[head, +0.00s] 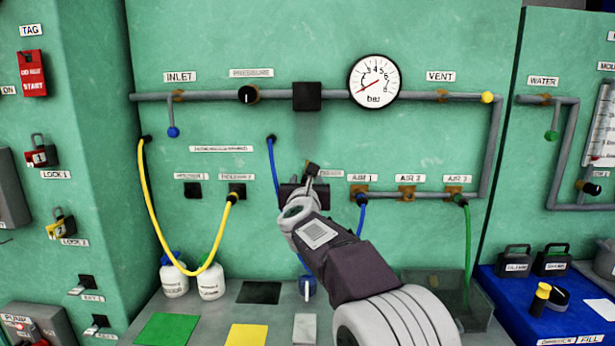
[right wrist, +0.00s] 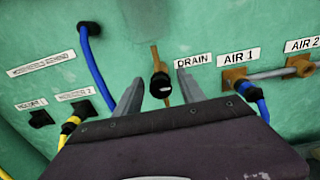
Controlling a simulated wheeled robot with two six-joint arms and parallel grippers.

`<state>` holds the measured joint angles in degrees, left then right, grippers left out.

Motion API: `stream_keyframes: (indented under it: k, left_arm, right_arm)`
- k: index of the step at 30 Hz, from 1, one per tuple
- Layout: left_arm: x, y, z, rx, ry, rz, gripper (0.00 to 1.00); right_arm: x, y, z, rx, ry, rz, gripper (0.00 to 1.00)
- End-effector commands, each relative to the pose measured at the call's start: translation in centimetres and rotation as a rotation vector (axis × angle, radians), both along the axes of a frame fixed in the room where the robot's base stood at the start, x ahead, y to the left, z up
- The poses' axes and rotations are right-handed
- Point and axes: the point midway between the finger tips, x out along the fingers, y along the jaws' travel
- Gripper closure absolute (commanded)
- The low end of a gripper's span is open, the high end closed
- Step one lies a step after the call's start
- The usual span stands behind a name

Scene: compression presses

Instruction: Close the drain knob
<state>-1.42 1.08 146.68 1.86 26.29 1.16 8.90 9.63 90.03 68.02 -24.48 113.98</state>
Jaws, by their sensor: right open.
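The drain knob (right wrist: 160,85) is a small black knob with a pale mark on its face. It sits on a thin vertical brass pipe left of the white DRAIN label (right wrist: 193,61). My right gripper (right wrist: 160,78) is open, with one grey finger on each side of the knob in the right wrist view. I see no finger touching the knob, though the depth is hard to judge. In the head view my right gripper (head: 310,178) is at the panel and hides much of the drain area. My left gripper is not in view.
The AIR 1 port (right wrist: 233,77) with a blue hose is just right of the knob. Another blue hose (right wrist: 97,70) hangs to the left. A yellow hose (head: 150,200) loops further left. A pressure gauge (head: 374,82) is above. A clear bin (head: 440,290) stands below right.

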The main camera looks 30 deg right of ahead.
Motion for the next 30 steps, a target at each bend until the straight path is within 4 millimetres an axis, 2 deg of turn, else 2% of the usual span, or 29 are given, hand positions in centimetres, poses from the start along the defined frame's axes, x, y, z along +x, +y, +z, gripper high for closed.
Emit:
stream_keyframes:
  k: [3, 7, 17, 22, 23, 30]
  left_arm:
    - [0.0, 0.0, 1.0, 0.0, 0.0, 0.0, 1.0]
    - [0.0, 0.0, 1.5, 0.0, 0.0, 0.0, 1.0]
    - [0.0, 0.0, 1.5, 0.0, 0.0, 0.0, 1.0]
    - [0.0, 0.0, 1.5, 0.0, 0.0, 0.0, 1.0]
    - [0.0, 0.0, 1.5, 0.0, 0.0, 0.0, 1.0]
    - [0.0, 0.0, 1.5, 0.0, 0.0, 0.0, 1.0]
  right_arm:
    - [2.1, -1.3, 0.2, 0.0, 0.002, -0.002, 0.53]
    - [3.6, -2.2, 0.2, 0.0, 0.001, -0.001, 0.53]
    - [4.2, -2.6, 0.0, 0.0, 0.0, 0.0, 0.53]
    - [4.2, -2.5, 0.0, -0.001, 0.001, 0.0, 0.98]
    - [4.2, -2.5, 0.0, -0.001, 0.001, 0.0, 1.0]
    - [4.1, -2.5, 0.0, -0.013, 0.008, 0.001, 1.0]
